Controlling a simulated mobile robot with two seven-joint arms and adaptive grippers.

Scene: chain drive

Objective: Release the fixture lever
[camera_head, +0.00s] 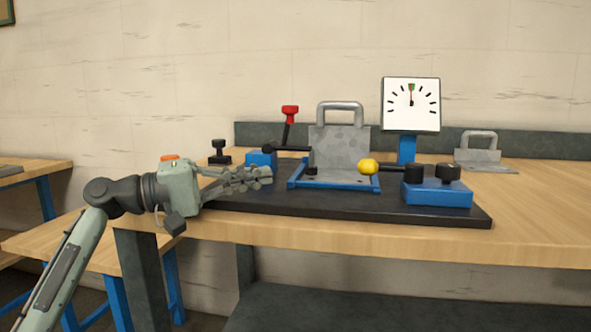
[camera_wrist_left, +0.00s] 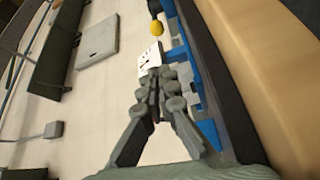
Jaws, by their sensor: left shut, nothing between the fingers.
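A lever with a red knob (camera_head: 290,110) stands nearly upright, leaning slightly, on a blue block (camera_head: 261,159) at the left of the black board (camera_head: 350,206). A black arm reaches right from its base toward a grey plate with a handle (camera_head: 339,140), which stands in a blue frame (camera_head: 335,186). My left gripper (camera_head: 266,177) is shut and empty, reaching in from the left in front of the blue block, below the red knob. Its shut fingers (camera_wrist_left: 156,88) also fill the middle of the left wrist view. My right gripper is out of view.
A yellow knob (camera_head: 368,167) on a black rod juts left from a blue box (camera_head: 437,192) at the right. A dial gauge (camera_head: 411,104) stands behind. A black knobbed piece (camera_head: 219,153) sits at the back left; a second handled plate (camera_head: 480,152) lies right.

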